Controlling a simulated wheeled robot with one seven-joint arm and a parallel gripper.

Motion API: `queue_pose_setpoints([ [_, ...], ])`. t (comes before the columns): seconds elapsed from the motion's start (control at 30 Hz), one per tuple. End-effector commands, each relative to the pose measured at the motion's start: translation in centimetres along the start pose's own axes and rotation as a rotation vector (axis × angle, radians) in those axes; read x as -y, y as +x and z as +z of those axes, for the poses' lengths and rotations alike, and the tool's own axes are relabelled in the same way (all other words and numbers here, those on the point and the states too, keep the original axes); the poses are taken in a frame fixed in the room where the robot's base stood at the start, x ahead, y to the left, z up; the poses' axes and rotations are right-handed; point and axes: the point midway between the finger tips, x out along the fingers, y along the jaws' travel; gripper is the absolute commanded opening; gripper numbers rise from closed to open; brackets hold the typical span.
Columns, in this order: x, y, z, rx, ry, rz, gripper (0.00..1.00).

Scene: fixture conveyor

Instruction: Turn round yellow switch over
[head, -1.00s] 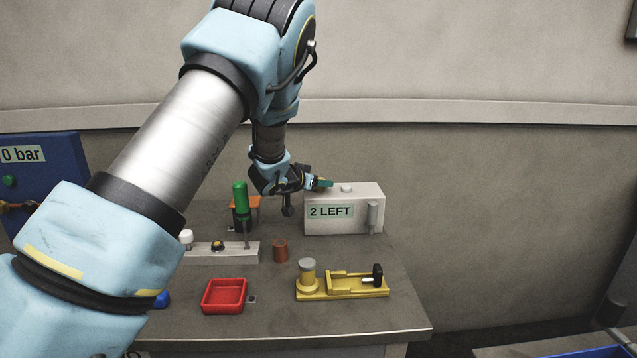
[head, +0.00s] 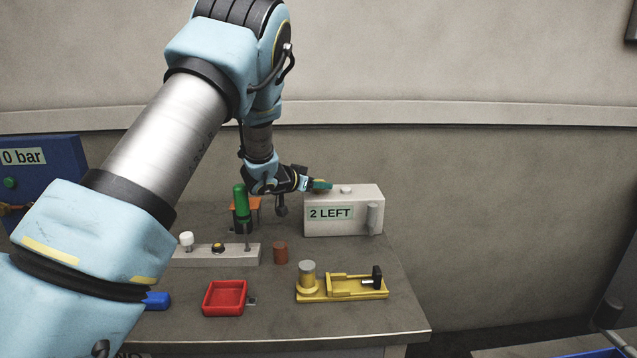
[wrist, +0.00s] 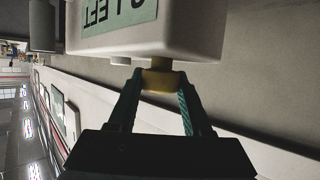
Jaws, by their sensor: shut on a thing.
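The yellow switch (wrist: 160,78) sticks out from the side of the white box (wrist: 200,32) in the wrist view, on a short stem. My gripper (wrist: 158,88) is shut on it, with a green finger on either side. In the head view my gripper (head: 322,184) is at the upper left corner of the same box (head: 358,196), which carries a "2 LEFT" label (head: 330,213). The switch cannot be made out in the head view.
On the table are a green-handled tool (head: 241,203), a pale strip with knobs (head: 217,254), a brown cylinder (head: 280,253), a red tray (head: 224,312) and a yellow fixture (head: 342,288). A blue panel (head: 45,165) stands at the left.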

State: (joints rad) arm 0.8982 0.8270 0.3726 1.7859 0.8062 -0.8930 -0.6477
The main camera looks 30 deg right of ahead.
Motion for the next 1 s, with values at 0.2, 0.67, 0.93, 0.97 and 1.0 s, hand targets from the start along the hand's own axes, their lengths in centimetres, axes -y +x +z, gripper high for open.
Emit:
queue_pose_setpoints([
  [0.2,0.0,0.0,0.0,-0.001,0.002,0.003,0.0],
  [0.67,0.0,0.0,0.0,-0.001,0.001,0.002,0.8],
  [0.93,0.1,-1.2,0.0,-0.002,-0.001,0.0,0.8],
  [0.97,0.1,-1.6,0.0,-0.002,-0.001,0.0,0.8],
  [1.0,0.0,-2.3,0.1,-0.002,0.0,0.0,0.8],
])
